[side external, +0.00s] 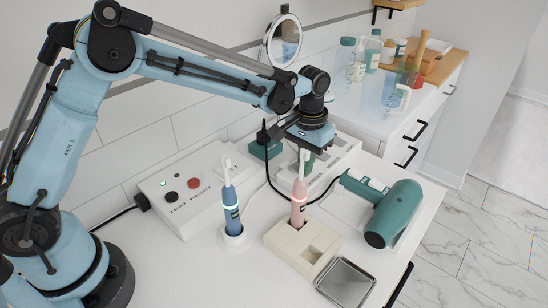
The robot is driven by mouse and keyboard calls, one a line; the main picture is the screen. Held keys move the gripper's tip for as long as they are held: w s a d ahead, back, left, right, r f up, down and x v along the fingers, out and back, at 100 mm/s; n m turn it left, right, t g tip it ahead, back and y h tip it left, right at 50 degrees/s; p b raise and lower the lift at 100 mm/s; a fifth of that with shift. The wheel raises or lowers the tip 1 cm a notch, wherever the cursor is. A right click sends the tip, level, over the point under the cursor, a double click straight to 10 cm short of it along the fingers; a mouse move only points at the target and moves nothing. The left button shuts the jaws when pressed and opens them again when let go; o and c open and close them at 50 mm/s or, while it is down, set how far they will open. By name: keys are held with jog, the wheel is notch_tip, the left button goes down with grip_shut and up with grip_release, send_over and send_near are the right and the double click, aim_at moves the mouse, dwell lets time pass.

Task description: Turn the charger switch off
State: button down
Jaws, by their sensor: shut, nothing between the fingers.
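My gripper (304,147) points down over a white socket strip (342,158) at the back of the counter. The fingers look shut and empty; their tips are small and partly hidden behind the pink toothbrush's head. A dark green plug block (264,148) with a black cord sits at the strip's left end, left of my gripper. No switch can be made out clearly on the strip, and my gripper covers part of it. I cannot tell whether the fingers touch the strip. A blue toothbrush (230,207) stands upright on a white round base (234,241) in front.
A pink toothbrush (298,202) stands in a cream holder (284,240), close in front of my gripper. A white TEST/RESET box (186,208) is at left, a green hairdryer (394,214) at right. A metal tray (345,282) lies in front. A black cord loops across the counter.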

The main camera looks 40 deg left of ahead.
jog(key=shift+r, duration=3.5)
jog(key=s+a+r+t, duration=0.4)
jog(key=s+a+r, duration=0.25)
jog(key=s, duration=0.35)
jog(key=s+a+f+t, duration=0.3)
jog(key=s+a, duration=0.1)
jog(key=s, duration=0.4)
jog(key=shift+s+a+f, duration=0.15)
jog(key=shift+s+f, duration=0.15)
jog(key=shift+f, duration=0.05)
